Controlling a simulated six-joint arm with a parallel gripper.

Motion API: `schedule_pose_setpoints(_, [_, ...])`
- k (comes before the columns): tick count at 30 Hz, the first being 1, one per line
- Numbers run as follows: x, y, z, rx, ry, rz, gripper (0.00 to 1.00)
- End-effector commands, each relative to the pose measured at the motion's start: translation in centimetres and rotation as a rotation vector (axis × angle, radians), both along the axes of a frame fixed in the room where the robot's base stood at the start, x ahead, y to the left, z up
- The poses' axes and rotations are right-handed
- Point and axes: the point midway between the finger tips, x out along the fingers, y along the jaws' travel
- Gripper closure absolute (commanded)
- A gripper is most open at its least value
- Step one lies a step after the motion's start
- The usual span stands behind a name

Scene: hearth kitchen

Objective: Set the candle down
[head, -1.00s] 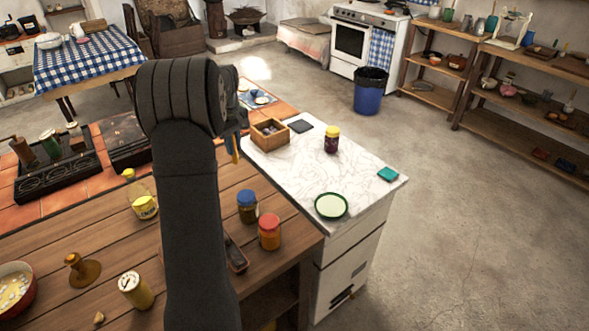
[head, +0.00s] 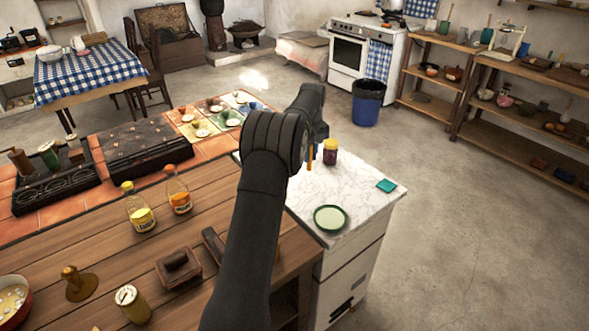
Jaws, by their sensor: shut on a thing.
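My gripper (head: 319,131) is at the end of my dark arm, above the left part of the white marble-topped counter (head: 361,208). A thin orange upright stick (head: 310,156), which looks like the candle, shows just below it. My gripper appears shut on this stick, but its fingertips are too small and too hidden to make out. The stick is left of a dark jar with a yellow lid (head: 330,156). I cannot tell whether its lower end touches the counter.
A green-rimmed plate (head: 330,218) lies near the counter's front edge, and a teal item (head: 386,186) at its right. The marble between them is clear. My arm hides the counter's left part.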

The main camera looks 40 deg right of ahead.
Motion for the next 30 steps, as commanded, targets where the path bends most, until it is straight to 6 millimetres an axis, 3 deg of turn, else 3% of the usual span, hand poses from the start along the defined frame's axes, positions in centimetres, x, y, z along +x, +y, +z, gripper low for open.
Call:
schedule_pose_setpoints(4, [3.5, 0.9, -2.2, 0.000, 0.000, 0.003, 1.00])
schedule_pose_setpoints(10, [6.0, 1.5, -3.7, 0.000, 0.000, 0.002, 1.00])
schedule_pose_setpoints(14, [6.4, 1.6, -4.1, 0.000, 0.000, 0.001, 1.00])
schedule_pose_setpoints(23, [6.3, 1.6, -7.8, 0.000, 0.001, 0.001, 1.00])
schedule_pose_setpoints(30, [6.3, 1.6, -7.9, -0.001, -0.001, 0.001, 1.00])
